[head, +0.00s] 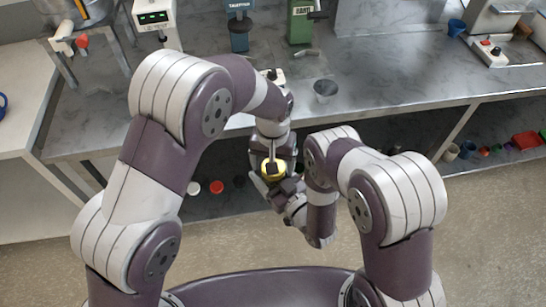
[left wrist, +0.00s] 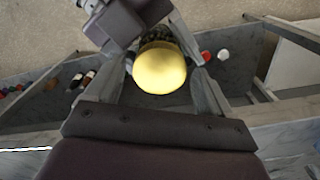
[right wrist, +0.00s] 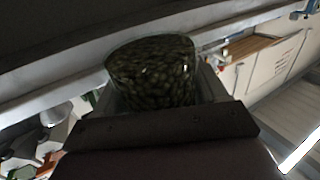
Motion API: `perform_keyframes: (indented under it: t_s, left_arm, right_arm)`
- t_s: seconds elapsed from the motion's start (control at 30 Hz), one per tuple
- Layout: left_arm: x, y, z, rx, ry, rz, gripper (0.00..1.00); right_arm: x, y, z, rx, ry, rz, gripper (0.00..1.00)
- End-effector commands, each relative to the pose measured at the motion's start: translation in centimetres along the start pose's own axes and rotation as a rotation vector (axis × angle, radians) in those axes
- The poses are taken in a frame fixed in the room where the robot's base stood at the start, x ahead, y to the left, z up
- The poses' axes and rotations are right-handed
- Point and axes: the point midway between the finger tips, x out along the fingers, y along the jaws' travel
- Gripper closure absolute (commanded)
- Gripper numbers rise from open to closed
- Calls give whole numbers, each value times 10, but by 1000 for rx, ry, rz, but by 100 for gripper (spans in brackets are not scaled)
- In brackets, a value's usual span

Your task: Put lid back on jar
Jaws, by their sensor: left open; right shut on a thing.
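The yellow round lid (left wrist: 160,70) sits at the top of the dark green-filled glass jar in the left wrist view; I cannot tell how firmly it is seated. It also shows small in the head view (head: 273,170). My left gripper (left wrist: 162,82) is open, with one finger on each side of the lid. My right gripper (head: 284,188) is shut on the jar (right wrist: 152,72), whose clear glass and green contents fill the middle of the right wrist view. The jar is mostly hidden by my grippers in the head view.
A long grey bench (head: 400,85) runs across the back, with a grey cup (head: 325,90) near its front edge. A green device (head: 302,20) and a blue one (head: 239,28) stand behind. A lower shelf holds a red item (head: 216,187) and several coloured things at right.

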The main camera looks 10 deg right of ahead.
Motion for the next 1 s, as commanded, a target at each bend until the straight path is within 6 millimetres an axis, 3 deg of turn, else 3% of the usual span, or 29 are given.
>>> perform_keyframes:
  t_s: [0.13,0.3,0.33,0.47,0.73,0.87,0.9,0.97,1.0]
  left_arm:
    - [0,0,0,0,0,0,18]
    - [0,0,0,0,-1,0,73]
    - [0,0,0,0,-1,0,75]
    - [0,0,0,65,-1,0,76]
    - [0,0,0,722,-2,-1,76]
    - [0,0,0,708,-2,-1,76]
    - [0,0,0,708,-2,-1,33]
    - [0,0,0,707,-2,0,13]
    - [0,0,0,706,-2,0,9]
  right_arm:
    - [0,0,0,0,1,0,100]
    - [0,0,0,0,1,0,100]
    - [0,0,0,0,1,0,100]
    - [0,0,0,0,1,0,100]
    - [0,0,0,0,1,1,100]
    - [0,0,0,0,1,1,100]
    - [0,0,0,0,1,1,100]
    - [0,0,0,0,1,1,100]
    - [0,0,0,0,1,1,100]
